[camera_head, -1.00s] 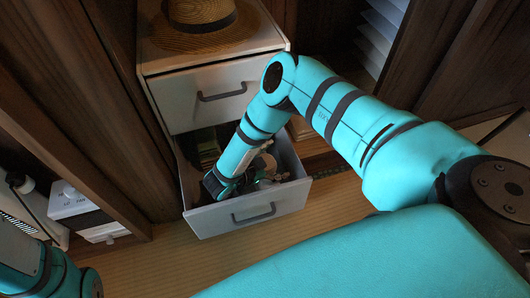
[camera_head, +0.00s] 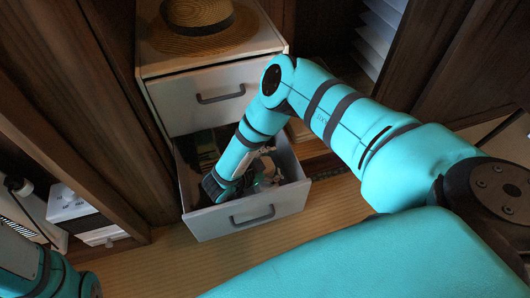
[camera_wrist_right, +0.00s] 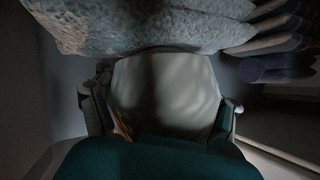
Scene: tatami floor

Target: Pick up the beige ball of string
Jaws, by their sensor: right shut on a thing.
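My right gripper (camera_head: 222,186) reaches down into the open lower drawer (camera_head: 256,217) of a white cabinet. Its fingertips are hidden in the head view. In the right wrist view, the gripper (camera_wrist_right: 162,106) is shut on a pale, rounded thing that fills the space between its two fingers. I take this for the beige ball of string (camera_wrist_right: 165,85), but the picture is too dark to make out strands. Only part of my left arm shows at the bottom left of the head view; its gripper is out of frame.
The closed upper drawer (camera_head: 206,97) sits above the open one, with a straw hat (camera_head: 200,42) on top. Other dark items share the open drawer. In the wrist view, a rough grey thing (camera_wrist_right: 150,22) lies just beyond the held one. Wooden walls stand close by.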

